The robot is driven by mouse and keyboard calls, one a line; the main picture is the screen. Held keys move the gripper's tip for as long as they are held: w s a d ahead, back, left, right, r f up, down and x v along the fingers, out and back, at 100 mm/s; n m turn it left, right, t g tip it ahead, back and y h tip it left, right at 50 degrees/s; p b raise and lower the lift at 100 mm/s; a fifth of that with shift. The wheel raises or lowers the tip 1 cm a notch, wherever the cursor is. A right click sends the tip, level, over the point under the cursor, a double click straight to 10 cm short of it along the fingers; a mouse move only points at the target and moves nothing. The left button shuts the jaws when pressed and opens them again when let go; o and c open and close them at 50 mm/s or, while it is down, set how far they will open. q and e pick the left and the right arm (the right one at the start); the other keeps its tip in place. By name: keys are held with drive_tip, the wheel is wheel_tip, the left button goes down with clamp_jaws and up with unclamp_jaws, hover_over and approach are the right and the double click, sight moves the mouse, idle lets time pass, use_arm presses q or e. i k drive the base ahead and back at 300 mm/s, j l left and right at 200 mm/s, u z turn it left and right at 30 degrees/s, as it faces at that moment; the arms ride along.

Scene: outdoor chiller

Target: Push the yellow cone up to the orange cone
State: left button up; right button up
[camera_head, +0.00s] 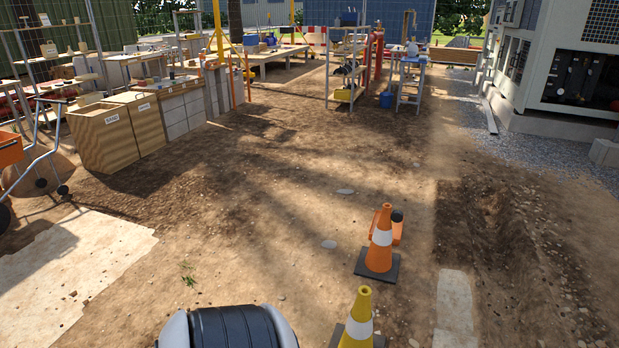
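The yellow cone (359,322) with a white band stands upright on a dark base at the bottom edge of the head view, right of centre. Its lower part is cut off by the frame. The orange cone (380,241) with a white band stands upright on a dark square base, farther off and slightly to the right. Bare dirt shows between the two cones, so they are apart. Neither of my grippers is in view.
A small orange and black object (397,222) is right behind the orange cone. A shallow trench (500,235) lies to the right. Flat stones (329,244) dot the dirt. Wooden bins (105,138) and shelves (347,70) stand farther back. Open dirt lies left of the cones.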

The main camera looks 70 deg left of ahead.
sight(357, 331)
drive_tip(key=u, duration=1.75)
drive_tip(key=j+z, duration=0.1)
drive_tip(key=j, duration=0.7)
drive_tip(key=i+j+z, duration=0.2)
drive_tip(key=j+z, duration=0.25)
drive_tip(key=j, duration=0.2)
drive_tip(key=i+j+z, duration=0.2)
drive_tip(key=j, duration=0.2)
drive_tip(key=j+z, duration=0.2)
drive_tip(key=j, duration=0.15)
drive_tip(key=i+j+z, duration=0.4)
drive_tip(key=j, duration=0.15)
drive_tip(key=j+z, duration=0.2)
drive_tip(key=i+j+z, duration=0.15)
drive_tip(key=j, duration=0.3)
